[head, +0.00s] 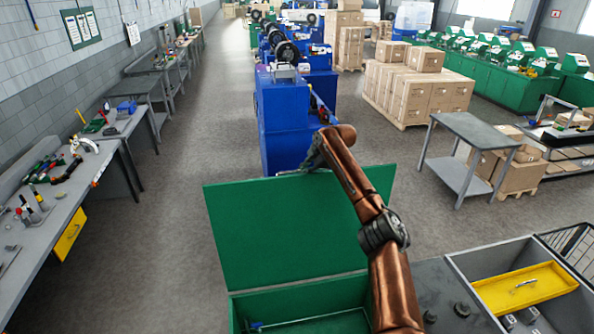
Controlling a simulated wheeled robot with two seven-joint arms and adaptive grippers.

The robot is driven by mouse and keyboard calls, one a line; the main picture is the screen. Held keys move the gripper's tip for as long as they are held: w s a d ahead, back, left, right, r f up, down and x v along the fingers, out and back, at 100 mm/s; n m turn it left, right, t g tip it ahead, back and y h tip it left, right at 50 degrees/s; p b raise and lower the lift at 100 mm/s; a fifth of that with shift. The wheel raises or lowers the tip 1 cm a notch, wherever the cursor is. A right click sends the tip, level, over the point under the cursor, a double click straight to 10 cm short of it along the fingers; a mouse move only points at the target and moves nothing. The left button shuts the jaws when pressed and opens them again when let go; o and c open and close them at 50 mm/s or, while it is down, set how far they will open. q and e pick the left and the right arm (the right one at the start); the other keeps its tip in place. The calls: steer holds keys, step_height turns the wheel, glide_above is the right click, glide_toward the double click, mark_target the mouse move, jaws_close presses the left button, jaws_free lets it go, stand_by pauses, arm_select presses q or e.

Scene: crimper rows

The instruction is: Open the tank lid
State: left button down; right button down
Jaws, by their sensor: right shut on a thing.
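The green tank lid (285,232) stands raised, nearly upright, at the back of the green tank (236,312) in the lower middle. The tank's inside shows below it, with a thin rod-like item near its front left. My right arm reaches up from the bottom, and my right gripper (312,165) is at the lid's top edge, shut on the lid there. The fingertips are small and partly hidden by the arm. My left gripper is not in view.
A grey counter with a yellow tray (525,287) adjoins the tank on the right. A blue machine (285,115) stands behind the lid. A grey table (468,130) and stacked boxes (420,88) are at the right. A workbench (75,190) lines the left; the floor between is clear.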

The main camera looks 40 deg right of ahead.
steer(key=shift+w, duration=0.3)
steer(key=c, duration=2.3)
jaws_free()
steer(key=shift+f, duration=0.1)
steer(key=shift+o, duration=0.2)
